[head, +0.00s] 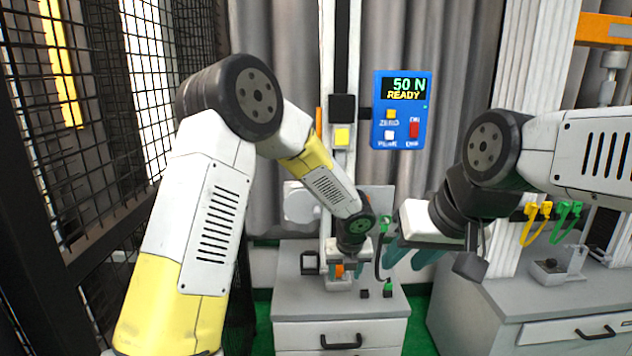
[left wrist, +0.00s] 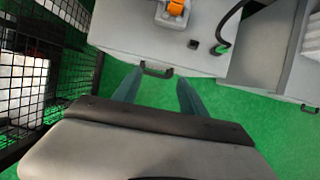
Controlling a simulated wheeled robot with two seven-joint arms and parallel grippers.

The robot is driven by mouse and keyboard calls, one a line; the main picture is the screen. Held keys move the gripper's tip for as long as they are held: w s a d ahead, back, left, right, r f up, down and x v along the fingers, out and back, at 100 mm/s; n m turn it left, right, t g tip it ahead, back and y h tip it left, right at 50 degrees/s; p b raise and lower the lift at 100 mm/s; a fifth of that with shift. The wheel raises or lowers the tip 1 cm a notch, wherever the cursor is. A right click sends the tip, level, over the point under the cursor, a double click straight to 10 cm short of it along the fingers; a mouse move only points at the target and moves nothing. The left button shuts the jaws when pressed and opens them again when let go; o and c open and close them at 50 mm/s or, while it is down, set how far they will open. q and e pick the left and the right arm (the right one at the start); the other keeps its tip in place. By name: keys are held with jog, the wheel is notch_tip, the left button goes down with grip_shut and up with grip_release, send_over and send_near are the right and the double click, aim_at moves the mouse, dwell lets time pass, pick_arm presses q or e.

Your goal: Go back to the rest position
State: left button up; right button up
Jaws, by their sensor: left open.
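My left gripper (left wrist: 160,82) shows in the left wrist view with its two teal fingers apart and nothing between them. Green floor and the front of a grey cabinet (left wrist: 120,42) lie behind the fingers. In the head view my left arm bends at a high elbow and reaches down toward the cabinet; its fingertips cannot be made out there. My right gripper (head: 405,255) comes in from the right with teal fingers pointing left, in front of the area right of the tower. Its finger gap is unclear, and no held object is visible.
A blue panel (head: 402,110) reads "50 N READY". An orange part (head: 340,270) sits on the cabinet at the tower's foot; a black block (head: 365,294) and a green plug (head: 388,288) lie nearby. Mesh fencing (head: 95,130) stands left. Another cabinet (head: 530,295) stands right.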

pick_arm(q)
jog(key=s+a+r+n, duration=0.4)
jog(key=a+r+n, duration=0.4)
jog(key=n, duration=0.1)
jog(key=s+a+r+n, duration=0.5)
jog(key=a+r+n, duration=0.3)
jog(key=a+r, duration=0.1)
jog(key=s+a+r+n+h, duration=0.1)
jog(key=s+a+r+n, duration=0.1)
jog(key=s+n, duration=0.6)
jog(key=s+a+r+n+t+h, duration=0.1)
jog(key=s+a+r+n, duration=0.2)
jog(key=s+n, duration=0.5)
jog(key=shift+s+r+n+t, duration=0.3)
jog(key=shift+r+n, duration=0.1)
jog(key=shift+n, duration=0.5)
